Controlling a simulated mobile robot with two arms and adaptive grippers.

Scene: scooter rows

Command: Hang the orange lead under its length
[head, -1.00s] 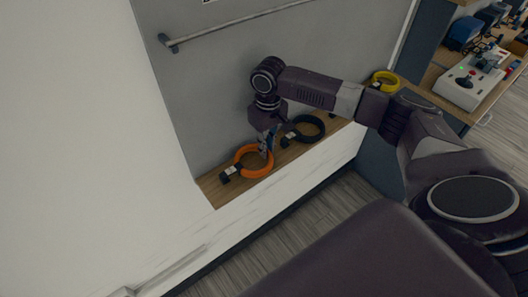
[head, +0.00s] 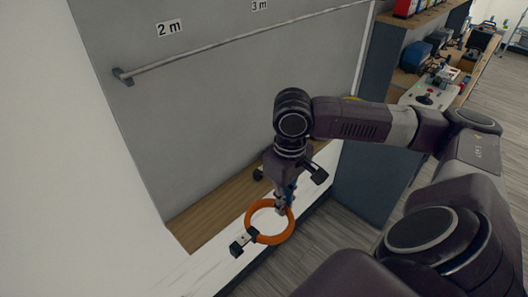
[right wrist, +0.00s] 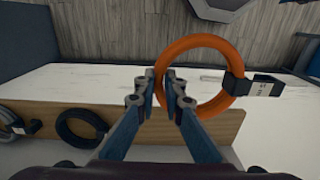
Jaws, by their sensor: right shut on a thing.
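The orange lead (head: 272,240) is a coiled ring with a black plug and white tag. My right gripper (head: 282,203) is shut on the ring's rim and holds it in front of the wooden ledge, off its surface. In the right wrist view the orange lead (right wrist: 200,41) passes between the fingertips (right wrist: 167,88), its plug out to the right. Two length labels, 2 m (head: 169,28) and 3 m (head: 259,5), are on the grey board above a metal rail (head: 215,48). The rail's left end shows. My left gripper is out of view.
The wooden ledge (head: 205,212) is bare at its left end. A black lead (right wrist: 63,127) lies on it, mostly hidden by my arm in the head view. A grey lead (right wrist: 7,118) lies farther along. A cluttered bench (head: 450,75) stands at right.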

